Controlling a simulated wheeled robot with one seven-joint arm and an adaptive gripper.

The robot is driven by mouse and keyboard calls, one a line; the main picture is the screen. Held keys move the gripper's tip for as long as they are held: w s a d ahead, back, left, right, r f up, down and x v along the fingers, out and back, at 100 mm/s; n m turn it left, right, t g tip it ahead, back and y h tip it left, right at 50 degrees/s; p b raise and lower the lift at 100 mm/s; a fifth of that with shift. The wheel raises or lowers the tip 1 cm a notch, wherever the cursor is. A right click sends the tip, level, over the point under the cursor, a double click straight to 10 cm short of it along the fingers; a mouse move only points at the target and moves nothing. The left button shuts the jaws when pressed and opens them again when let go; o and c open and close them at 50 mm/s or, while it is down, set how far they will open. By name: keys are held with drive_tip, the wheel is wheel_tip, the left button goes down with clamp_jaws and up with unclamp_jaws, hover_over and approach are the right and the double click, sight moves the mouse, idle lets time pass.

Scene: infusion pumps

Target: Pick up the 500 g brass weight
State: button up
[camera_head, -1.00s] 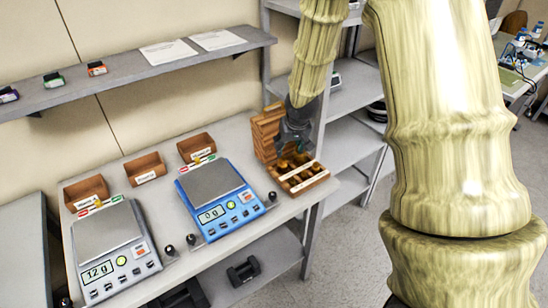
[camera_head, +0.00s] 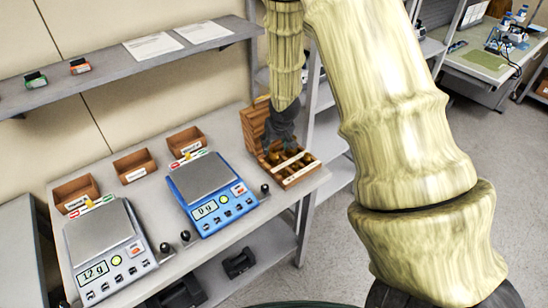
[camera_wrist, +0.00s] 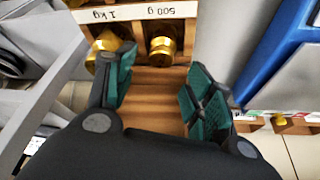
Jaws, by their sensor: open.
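The 500 g brass weight (camera_wrist: 162,48) sits in the wooden weight box, beside the "500 g" label (camera_wrist: 158,11), in the wrist view. A larger brass weight (camera_wrist: 104,50) stands to its left by the "1 kg" label. My gripper (camera_wrist: 158,72) is open and empty, with dark green finger pads. The 500 g weight shows beyond and between the fingertips; the left finger overlaps the larger weight in the picture. In the head view my gripper (camera_head: 280,143) is low over the wooden box (camera_head: 302,175) and partly hides the weights.
A blue scale (camera_head: 205,178) reading 0 g stands left of the box. A grey scale (camera_head: 100,235) reading about 12 g is further left. Small wooden bins (camera_head: 134,166) line the back of the table. A shelf (camera_head: 120,75) runs above along the wall.

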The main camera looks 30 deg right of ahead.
sight(274, 150)
drive_tip(key=shift+s+p+x, duration=0.1)
drive_tip(key=shift+p+x, duration=0.3)
drive_tip(key=shift+x, duration=0.3)
drive_tip(key=shift+s+p+x, duration=0.15)
drive_tip(key=shift+p+x, duration=0.25)
drive_tip(key=shift+x, duration=0.3)
drive_tip(key=shift+p+x, duration=0.3)
drive_tip(key=shift+x, duration=0.95)
clamp_jaws()
